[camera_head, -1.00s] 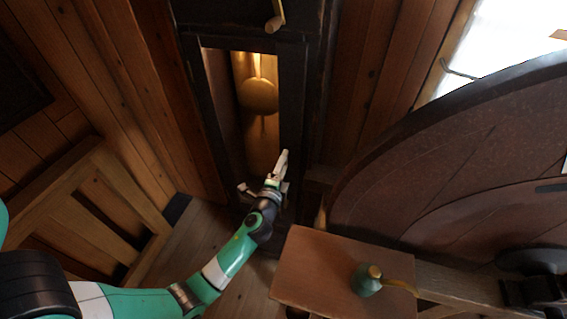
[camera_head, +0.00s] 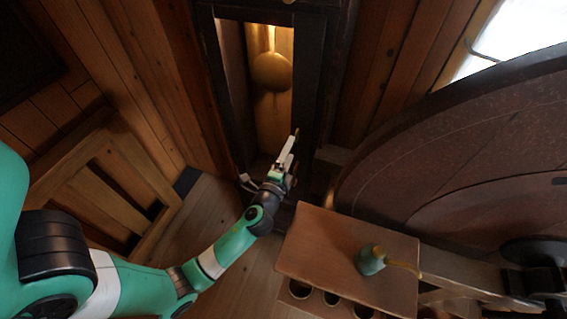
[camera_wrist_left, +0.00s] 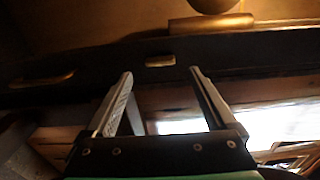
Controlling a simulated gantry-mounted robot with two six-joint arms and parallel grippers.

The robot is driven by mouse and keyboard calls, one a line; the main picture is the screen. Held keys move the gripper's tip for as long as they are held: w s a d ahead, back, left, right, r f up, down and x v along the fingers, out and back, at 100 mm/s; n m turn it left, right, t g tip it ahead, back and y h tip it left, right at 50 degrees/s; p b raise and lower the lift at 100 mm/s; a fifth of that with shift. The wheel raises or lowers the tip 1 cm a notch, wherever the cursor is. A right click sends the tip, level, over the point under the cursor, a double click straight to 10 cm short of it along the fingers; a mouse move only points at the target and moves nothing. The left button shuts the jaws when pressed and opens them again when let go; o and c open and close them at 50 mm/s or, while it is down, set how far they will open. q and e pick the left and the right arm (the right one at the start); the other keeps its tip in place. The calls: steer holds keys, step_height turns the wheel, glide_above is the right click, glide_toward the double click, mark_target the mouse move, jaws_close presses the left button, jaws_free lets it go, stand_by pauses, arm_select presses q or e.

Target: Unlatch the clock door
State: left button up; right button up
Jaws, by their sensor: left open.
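The clock is a tall dark case; its door frame (camera_head: 309,75) surrounds a narrow opening with a brass pendulum (camera_head: 271,72) inside. My left gripper (camera_head: 290,149) is at the lower right of the door, with its fingers pointing toward the frame. In the left wrist view the left gripper (camera_wrist_left: 161,74) is open and empty. A small brass piece (camera_wrist_left: 160,61), possibly the latch, sits on the dark frame just beyond and between the fingertips; no contact shows. A second brass piece (camera_wrist_left: 42,79) lies further left on the dark frame. My right gripper is not visible.
A wooden stand (camera_head: 340,245) with a green oil can (camera_head: 371,260) is right of my left forearm. A large dark round disc (camera_head: 460,150) fills the right side. A wooden bench or rail (camera_head: 75,155) stands left. Bare floor (camera_head: 200,215) shows between.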

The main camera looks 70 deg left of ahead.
arm_select(q)
steer(key=v, duration=0.6)
steer(key=shift+s+d, duration=0.15)
steer(key=shift+s, duration=0.05)
